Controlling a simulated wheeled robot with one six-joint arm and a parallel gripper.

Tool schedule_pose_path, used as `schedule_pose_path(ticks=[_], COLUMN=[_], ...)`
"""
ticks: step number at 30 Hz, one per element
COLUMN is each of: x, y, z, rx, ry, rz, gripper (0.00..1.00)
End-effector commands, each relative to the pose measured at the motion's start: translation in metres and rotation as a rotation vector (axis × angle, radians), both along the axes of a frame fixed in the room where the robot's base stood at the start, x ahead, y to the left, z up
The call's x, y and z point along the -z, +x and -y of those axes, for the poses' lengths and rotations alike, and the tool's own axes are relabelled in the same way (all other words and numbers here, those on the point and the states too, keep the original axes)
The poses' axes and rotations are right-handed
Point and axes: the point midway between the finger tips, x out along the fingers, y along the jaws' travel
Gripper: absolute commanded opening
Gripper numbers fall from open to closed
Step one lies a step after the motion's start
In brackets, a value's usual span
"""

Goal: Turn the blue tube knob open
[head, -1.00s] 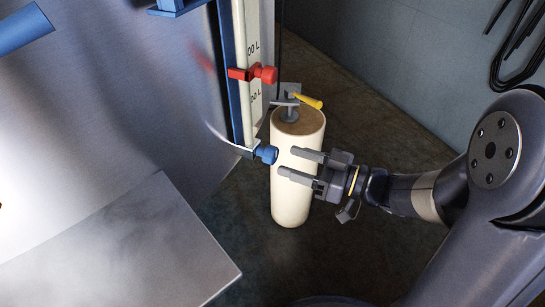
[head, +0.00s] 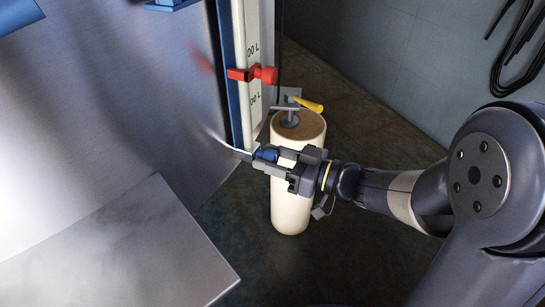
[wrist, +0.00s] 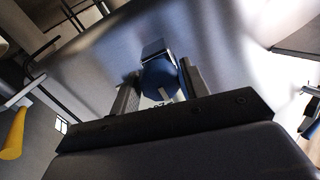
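The blue tube knob (head: 267,154) sits at the lower end of the sight tube (head: 250,92) on the tank. My gripper (head: 270,160) has its two fingers around the knob, one on each side. In the wrist view the knob (wrist: 160,78) lies between the fingertips (wrist: 160,88), very close to both. The fingers look apart at about knob width; I cannot see a clear grip on it. My fingers hide part of the knob in the head view.
A red clamp (head: 252,74) is higher on the tube. A cream cylinder (head: 291,205) with a yellow-handled valve (head: 308,105) stands behind my gripper. The steel tank wall (head: 120,90) is at left, with a metal panel (head: 130,250) below. Black hoses (head: 515,70) hang at upper right.

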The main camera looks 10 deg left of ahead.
Motion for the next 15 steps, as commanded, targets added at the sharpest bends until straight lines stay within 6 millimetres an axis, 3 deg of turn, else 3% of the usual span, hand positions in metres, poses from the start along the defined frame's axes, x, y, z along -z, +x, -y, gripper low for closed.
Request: schedule_pose_path(ticks=[10,15], x=[0.0002,0.0003], y=[-0.0001,-0.0003], z=[0.0001,0.0001], rx=[0.000,-0.001], ry=[0.000,-0.001], rz=[0.000,0.006], gripper=[0.15,0.13])
